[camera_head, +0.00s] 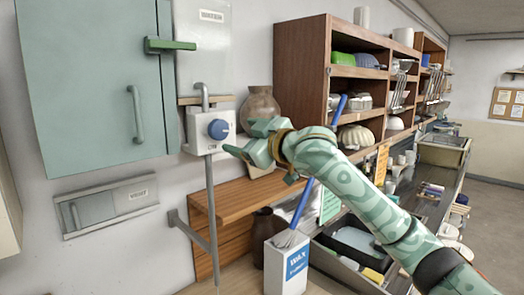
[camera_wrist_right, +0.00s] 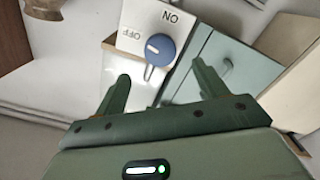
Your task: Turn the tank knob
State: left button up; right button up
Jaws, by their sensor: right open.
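The blue round tank knob (camera_head: 218,129) sits on a white switch box (camera_head: 198,139) on the wall, with an ON label below it. It also shows in the right wrist view (camera_wrist_right: 160,49), with a short white mark on its face and ON and OFF labels on the box (camera_wrist_right: 140,30). My right gripper (camera_head: 243,139) is open and empty, just right of the knob in the head view. In the right wrist view its two fingers (camera_wrist_right: 160,73) are spread, with the knob ahead between their tips. I cannot see contact. My left gripper is out of view.
A green-grey wall cabinet (camera_head: 88,80) is left of the switch box. A brown vase (camera_head: 260,108) stands behind my gripper. A wooden shelf unit (camera_head: 300,70) is to the right. A white box (camera_head: 286,265) with a blue-handled brush stands below.

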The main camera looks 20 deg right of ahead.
jog(key=b+v, duration=0.1)
jog(key=v, duration=0.5)
jog(key=shift+s, duration=0.3)
dwell(7.1)
